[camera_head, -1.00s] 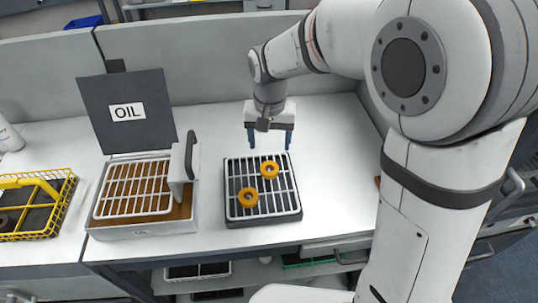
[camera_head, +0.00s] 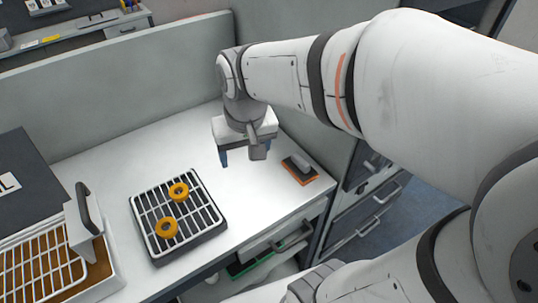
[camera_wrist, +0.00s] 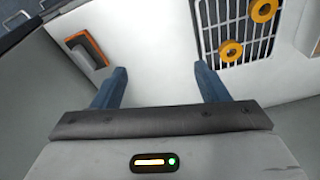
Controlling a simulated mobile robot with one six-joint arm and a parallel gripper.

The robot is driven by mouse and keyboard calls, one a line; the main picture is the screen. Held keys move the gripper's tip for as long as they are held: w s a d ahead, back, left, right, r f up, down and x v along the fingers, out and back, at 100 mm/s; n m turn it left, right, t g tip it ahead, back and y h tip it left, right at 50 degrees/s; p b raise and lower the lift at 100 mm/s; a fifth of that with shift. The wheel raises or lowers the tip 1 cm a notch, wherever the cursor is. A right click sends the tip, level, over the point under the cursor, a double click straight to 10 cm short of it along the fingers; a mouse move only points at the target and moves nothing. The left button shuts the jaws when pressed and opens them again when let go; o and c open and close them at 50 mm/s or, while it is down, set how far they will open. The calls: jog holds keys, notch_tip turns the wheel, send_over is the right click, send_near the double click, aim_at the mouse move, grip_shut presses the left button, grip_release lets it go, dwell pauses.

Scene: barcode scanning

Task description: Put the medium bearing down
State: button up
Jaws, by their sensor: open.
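Two orange-yellow ring bearings rest apart on a white-barred drain rack (camera_head: 208,238). The rear bearing (camera_head: 178,192) also shows in the wrist view, as does the front bearing (camera_wrist: 231,50). My gripper (camera_head: 244,156) is above the bare table, to the right of and behind the rack. Its blue fingers (camera_wrist: 160,74) are spread wide with nothing between them in the wrist view. One finger is partly hidden in the head view.
A dark tool with an orange edge (camera_head: 300,170) lies to the right of my gripper. The oil tank (camera_head: 45,265) with its grid and raised dark lid is at the left. A grey partition (camera_head: 130,80) backs the table. White table between rack and tool is clear.

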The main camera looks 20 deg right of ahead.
jog(key=s+d+f+t, duration=0.1)
jog(key=s+d, duration=0.3)
jog(key=s, duration=0.2)
jog(key=shift+s+d, duration=0.15)
jog(key=shift+d, duration=0.25)
jog(key=shift+c, duration=0.3)
